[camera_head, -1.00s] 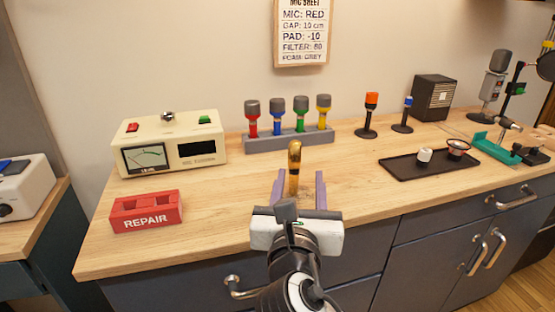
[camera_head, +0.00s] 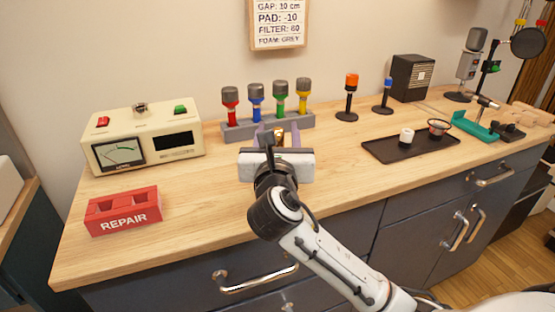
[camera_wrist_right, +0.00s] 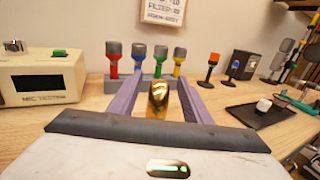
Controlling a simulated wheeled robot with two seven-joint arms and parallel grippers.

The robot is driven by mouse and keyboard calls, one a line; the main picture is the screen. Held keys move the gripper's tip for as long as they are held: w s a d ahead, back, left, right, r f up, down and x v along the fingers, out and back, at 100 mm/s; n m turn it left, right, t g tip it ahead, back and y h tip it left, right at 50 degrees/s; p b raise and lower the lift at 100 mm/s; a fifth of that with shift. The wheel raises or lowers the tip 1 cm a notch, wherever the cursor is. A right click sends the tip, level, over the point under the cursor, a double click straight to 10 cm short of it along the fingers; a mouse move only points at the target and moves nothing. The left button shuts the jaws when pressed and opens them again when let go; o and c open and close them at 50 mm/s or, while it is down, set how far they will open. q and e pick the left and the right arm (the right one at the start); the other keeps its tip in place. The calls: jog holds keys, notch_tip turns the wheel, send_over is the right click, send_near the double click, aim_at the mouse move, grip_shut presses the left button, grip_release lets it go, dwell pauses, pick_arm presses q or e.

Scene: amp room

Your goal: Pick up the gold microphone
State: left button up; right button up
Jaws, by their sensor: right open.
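The gold microphone (camera_wrist_right: 157,100) stands on the wooden counter and shows between the two purple fingers of my right gripper (camera_wrist_right: 160,92) in the right wrist view. The fingers are open, with a gap visible on both sides of it. In the head view only a small part of the gold microphone (camera_head: 279,137) shows, as my right gripper (camera_head: 277,132) and wrist hide the rest. I cannot tell whether a finger touches it. My left gripper is not in view.
Behind the gripper is a grey rack (camera_head: 238,132) with several coloured microphones. A cream meter box (camera_head: 130,119) and a red REPAIR block (camera_head: 124,211) stand left. A black tray (camera_head: 384,154) lies right. An orange-topped microphone (camera_head: 350,92) stands behind the tray.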

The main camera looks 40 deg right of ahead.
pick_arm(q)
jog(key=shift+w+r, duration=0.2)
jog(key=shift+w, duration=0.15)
pick_arm(e)
jog(key=shift+w+d, duration=0.1)
grip_shut()
pick_arm(q)
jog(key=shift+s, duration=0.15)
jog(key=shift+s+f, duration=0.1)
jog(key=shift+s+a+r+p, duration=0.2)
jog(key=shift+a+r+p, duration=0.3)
jog(key=shift+p, duration=0.65)
pick_arm(e)
notch_tip(320, 180, up, 10)
jog(key=shift+r, duration=0.1)
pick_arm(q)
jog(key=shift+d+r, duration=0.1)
